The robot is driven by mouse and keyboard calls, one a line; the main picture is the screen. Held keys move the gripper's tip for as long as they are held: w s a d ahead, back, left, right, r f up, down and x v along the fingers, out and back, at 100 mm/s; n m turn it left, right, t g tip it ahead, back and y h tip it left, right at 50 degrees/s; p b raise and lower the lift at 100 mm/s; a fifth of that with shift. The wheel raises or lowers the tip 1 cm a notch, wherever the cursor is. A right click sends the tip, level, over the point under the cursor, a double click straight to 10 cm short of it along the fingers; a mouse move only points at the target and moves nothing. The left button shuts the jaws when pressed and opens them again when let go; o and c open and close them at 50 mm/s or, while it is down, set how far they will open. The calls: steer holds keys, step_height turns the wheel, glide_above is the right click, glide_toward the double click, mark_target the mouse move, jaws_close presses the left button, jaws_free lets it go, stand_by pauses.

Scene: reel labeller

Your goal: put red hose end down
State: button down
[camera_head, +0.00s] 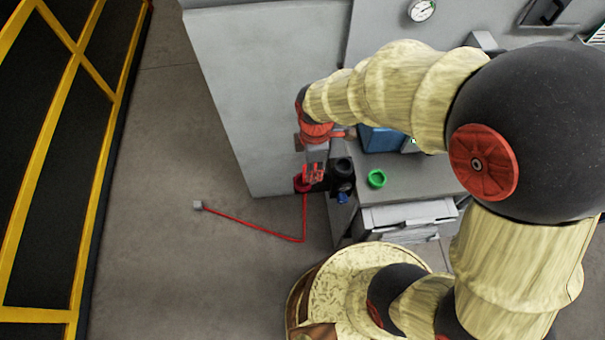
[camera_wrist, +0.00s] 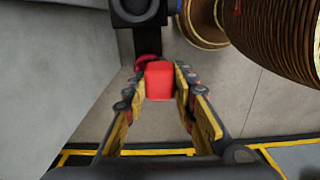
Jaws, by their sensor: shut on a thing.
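My gripper (camera_wrist: 158,88) is shut on the red hose end (camera_wrist: 160,80), a red block between its two yellow-and-black fingers in the wrist view. In the head view, my gripper (camera_head: 314,172) is beside the black fitting at the counter's left end, and the held end is hard to make out there. A thin red hose (camera_head: 304,215) hangs below the gripper, then runs left along the floor to a small grey block (camera_head: 197,205). A red ring (camera_head: 302,184) shows just left of the fingers. It also shows beyond the hose end in the wrist view (camera_wrist: 147,61).
A tall grey cabinet (camera_head: 235,90) stands behind. A yellow-framed black barrier (camera_head: 60,150) lines the left. The floor between is mostly clear.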

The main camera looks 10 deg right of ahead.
steer(key=shift+w+a+f+b, duration=0.2)
steer(key=shift+w+a+f, duration=0.25)
steer(key=shift+f, duration=0.8)
steer(key=shift+w+a+f+b, duration=0.3)
steer(key=shift+w+f, duration=0.1)
steer(key=shift+f, duration=0.8)
steer(key=shift+w+a+f+b, duration=0.15)
steer(key=shift+w+a+f, duration=0.3)
steer(key=shift+f, duration=0.8)
steer(key=shift+f, duration=0.1)
steer(key=shift+f, duration=0.1)
steer(key=c, duration=1.5)
jaws_free()
steer(key=shift+o, duration=0.2)
